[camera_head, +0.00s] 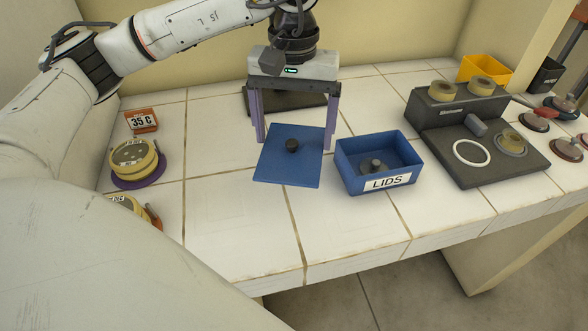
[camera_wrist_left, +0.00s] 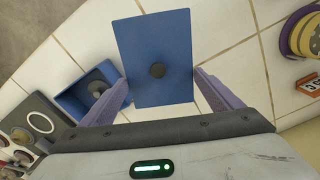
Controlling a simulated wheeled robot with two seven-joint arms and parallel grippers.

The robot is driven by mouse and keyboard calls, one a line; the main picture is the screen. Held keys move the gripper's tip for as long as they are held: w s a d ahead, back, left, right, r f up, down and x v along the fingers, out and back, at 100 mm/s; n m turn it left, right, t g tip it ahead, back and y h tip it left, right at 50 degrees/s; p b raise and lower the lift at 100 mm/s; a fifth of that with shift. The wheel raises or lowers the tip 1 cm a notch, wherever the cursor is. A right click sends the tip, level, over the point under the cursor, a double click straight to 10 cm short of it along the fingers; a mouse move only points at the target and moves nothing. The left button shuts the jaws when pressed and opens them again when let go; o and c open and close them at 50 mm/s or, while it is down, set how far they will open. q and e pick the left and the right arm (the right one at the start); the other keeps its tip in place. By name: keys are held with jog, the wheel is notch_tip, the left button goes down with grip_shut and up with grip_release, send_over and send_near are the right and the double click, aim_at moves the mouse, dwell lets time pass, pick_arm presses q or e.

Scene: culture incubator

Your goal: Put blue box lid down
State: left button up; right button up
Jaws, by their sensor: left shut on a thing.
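The blue box lid (camera_head: 285,170) is a flat blue square plate with a dark round knob in its middle. It is between the fingers of my left gripper (camera_head: 295,138), which is shut on it. In the left wrist view the lid (camera_wrist_left: 155,40) spans the gap between the two purple fingers (camera_wrist_left: 157,95). The lid looks close above the tiled counter; the exact gap cannot be told. The open blue box (camera_head: 378,162) labelled LIDS stands just right of the lid, with a grey knobbed piece inside; it also shows in the left wrist view (camera_wrist_left: 92,90). My right gripper is not in view.
A dark flat slab (camera_head: 285,101) lies behind the gripper. A dark grey station (camera_head: 470,135) with round dishes and a white ring stands at right. Yellow dishes (camera_head: 135,160) and a "35 C" sign (camera_head: 141,120) are at left. Front counter tiles (camera_head: 235,225) are clear.

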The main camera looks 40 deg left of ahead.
aim_at(294, 154)
pick_arm(q)
notch_tip(294, 154, down, 5)
jog(key=shift+a+r, duration=0.1)
jog(key=shift+f, duration=0.6)
notch_tip(294, 154, down, 3)
jog(key=shift+f+p, duration=0.1)
jog(key=shift+p, duration=0.2)
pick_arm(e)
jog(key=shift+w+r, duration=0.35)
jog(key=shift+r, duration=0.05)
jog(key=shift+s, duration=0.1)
pick_arm(q)
jog(key=shift+f+b, duration=0.25)
jog(key=shift+b, duration=0.05)
jog(key=o, duration=0.9)
jog(key=shift+r, duration=0.1)
jog(key=shift+o, duration=0.2)
jog(key=shift+r+p, duration=0.2)
jog(key=shift+p, duration=0.1)
notch_tip(294, 154, up, 12)
jog(key=shift+b, duration=0.5)
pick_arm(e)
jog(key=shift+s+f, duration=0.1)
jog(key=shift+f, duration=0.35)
